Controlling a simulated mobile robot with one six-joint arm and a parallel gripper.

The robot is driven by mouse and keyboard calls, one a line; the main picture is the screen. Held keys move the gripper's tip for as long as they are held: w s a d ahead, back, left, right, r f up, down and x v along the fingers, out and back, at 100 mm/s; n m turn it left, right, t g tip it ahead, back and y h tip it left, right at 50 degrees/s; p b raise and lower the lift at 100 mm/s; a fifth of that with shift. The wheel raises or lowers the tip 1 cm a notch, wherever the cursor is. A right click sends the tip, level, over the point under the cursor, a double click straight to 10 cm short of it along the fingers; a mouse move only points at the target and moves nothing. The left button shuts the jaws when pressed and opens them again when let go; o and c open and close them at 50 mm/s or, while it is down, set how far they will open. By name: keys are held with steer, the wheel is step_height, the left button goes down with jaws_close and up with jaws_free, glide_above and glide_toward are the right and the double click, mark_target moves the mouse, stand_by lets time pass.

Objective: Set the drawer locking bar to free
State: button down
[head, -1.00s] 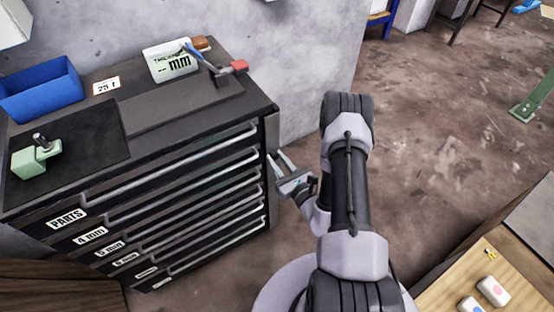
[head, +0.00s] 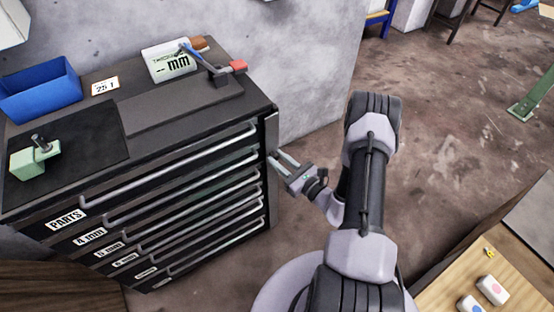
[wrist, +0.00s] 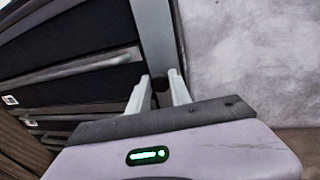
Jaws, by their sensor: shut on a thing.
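The drawer locking bar (head: 272,135) is a grey upright strip along the right front edge of the dark drawer cabinet (head: 180,178). My gripper (head: 275,156) reaches in from the right at about the upper part of the bar. In the wrist view my gripper (wrist: 158,82) has its two pale fingers shut on the bar. The exact contact is partly hidden by the fingers.
Several drawers with long handles (head: 175,165) fill the cabinet front. A wooden table (head: 455,285) stands at lower right. The floor right of my arm is open.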

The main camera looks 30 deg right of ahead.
steer(key=shift+w+d+n+g+y, duration=0.15)
steer(key=shift+d+n+g+y, duration=0.75)
steer(key=shift+n+g+y, duration=1.3)
steer(key=shift+w+d+n+g+y, duration=0.1)
steer(key=shift+d+n+g+y, duration=0.8)
steer(key=shift+n+g+y, duration=1.25)
steer(key=shift+w+d+n+g+y, duration=0.15)
steer(key=shift+d+n+g+y, duration=0.75)
steer(key=shift+n+g+y, duration=1.25)
steer(key=shift+g, duration=0.3)
steer(key=shift+w, duration=0.1)
steer(key=c, duration=1.2)
jaws_free()
